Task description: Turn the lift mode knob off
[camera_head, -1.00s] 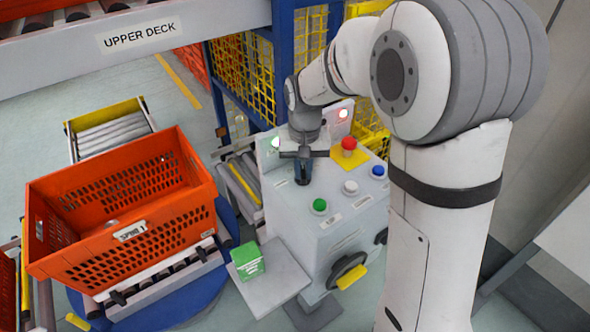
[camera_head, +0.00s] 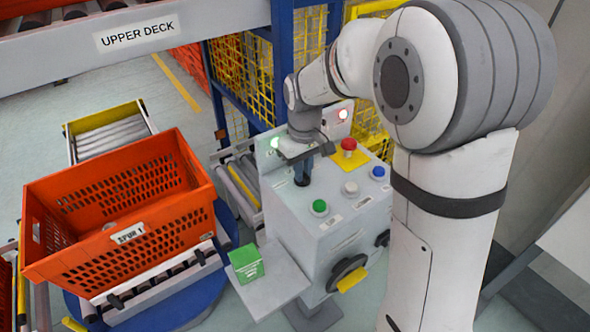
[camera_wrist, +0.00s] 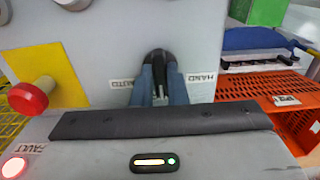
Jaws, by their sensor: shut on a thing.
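The lift mode knob (camera_wrist: 156,57) is a dark knob on the grey control box (camera_wrist: 80,40), between an AUTO label (camera_wrist: 122,83) and a HAND label (camera_wrist: 201,77) in the wrist view. My gripper (camera_wrist: 159,85) has its two blue fingers closed around the knob from above. In the head view my gripper (camera_head: 302,170) points down at the box's top, and the dark knob base (camera_head: 302,182) shows just below the fingers. The fingers cover much of the knob, so I cannot tell exactly where its pointer stands.
A red mushroom button (camera_head: 348,146) on a yellow plate, and green (camera_head: 320,206), white (camera_head: 350,188) and blue (camera_head: 378,171) buttons sit close by. An orange tote (camera_head: 120,255) stands on rollers at left.

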